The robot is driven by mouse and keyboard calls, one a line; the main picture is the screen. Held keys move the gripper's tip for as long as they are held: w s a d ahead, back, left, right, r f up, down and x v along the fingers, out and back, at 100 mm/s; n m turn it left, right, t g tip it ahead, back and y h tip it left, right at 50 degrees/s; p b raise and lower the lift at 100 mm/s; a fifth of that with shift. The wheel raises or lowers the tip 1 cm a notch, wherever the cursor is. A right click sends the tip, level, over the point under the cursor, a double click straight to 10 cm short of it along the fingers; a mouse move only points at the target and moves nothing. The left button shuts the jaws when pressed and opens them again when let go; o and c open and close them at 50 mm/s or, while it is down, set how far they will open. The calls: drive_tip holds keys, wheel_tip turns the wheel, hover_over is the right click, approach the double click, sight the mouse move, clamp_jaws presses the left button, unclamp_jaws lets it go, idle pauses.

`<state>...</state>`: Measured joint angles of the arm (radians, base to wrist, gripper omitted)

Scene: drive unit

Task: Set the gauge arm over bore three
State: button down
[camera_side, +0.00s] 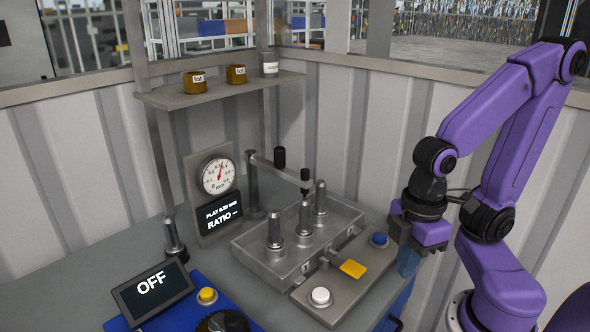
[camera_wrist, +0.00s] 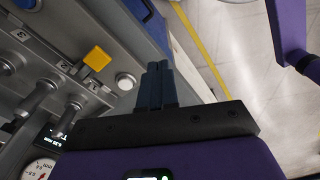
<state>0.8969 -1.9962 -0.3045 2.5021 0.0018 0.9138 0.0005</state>
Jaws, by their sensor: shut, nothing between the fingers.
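The gauge arm (camera_side: 277,172) is a grey bar reaching from a post behind the tray, with a black upright knob (camera_side: 280,157) and a dark tip (camera_side: 305,188). Three metal posts stand in the grey tray (camera_side: 265,269): near (camera_side: 275,229), middle (camera_side: 304,219) and far (camera_side: 320,199). The tip appears close to the middle and far posts; its exact alignment is unclear. In the wrist view, the tray edge carries numerals, with 3 (camera_wrist: 21,35) at the blue-button end. My gripper (camera_side: 407,270) is shut and empty, right of the tray, apart from the gauge arm. Its fingers (camera_wrist: 157,80) show in the wrist view.
A yellow lever (camera_side: 353,269), white button (camera_side: 320,297) and blue button (camera_side: 379,239) sit before the tray. The dial gauge (camera_side: 217,177) stands behind left. An OFF display (camera_side: 152,285) and yellow button (camera_side: 207,295) are front left. A shelf (camera_side: 217,92) holds small containers.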

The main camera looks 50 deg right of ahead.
drive_tip(key=c, duration=1.1)
unclamp_jaws()
drive_tip(key=shift+w+a+r, duration=0.1)
drive_tip(key=shift+w, duration=0.05)
drive_tip(key=shift+c, duration=0.2)
drive_tip(key=o, duration=0.3)
drive_tip(key=w+a+r+m, duration=0.1)
drive_tip(key=w, duration=0.2)
drive_tip(key=w+a+r+m, duration=0.1)
drive_tip(key=w+r, duration=0.1)
drive_tip(key=w+a+r+m+t, duration=0.1)
drive_tip(key=w, duration=0.2)
drive_tip(key=shift+w+r+m, duration=0.3)
drive_tip(key=shift+w+r, duration=0.05)
drive_tip(key=shift+r, duration=0.05)
wheel_tip(320, 180, up, 16)
drive_tip(key=m+t+h, duration=0.2)
drive_tip(key=m+t, duration=0.1)
drive_tip(key=m, duration=1)
hover_over(281, 149)
drive_tip(key=s+a, duration=0.2)
drive_tip(key=s, duration=0.3)
drive_tip(key=x, duration=1.6)
drive_tip(key=shift+f, duration=0.35)
clamp_jaws()
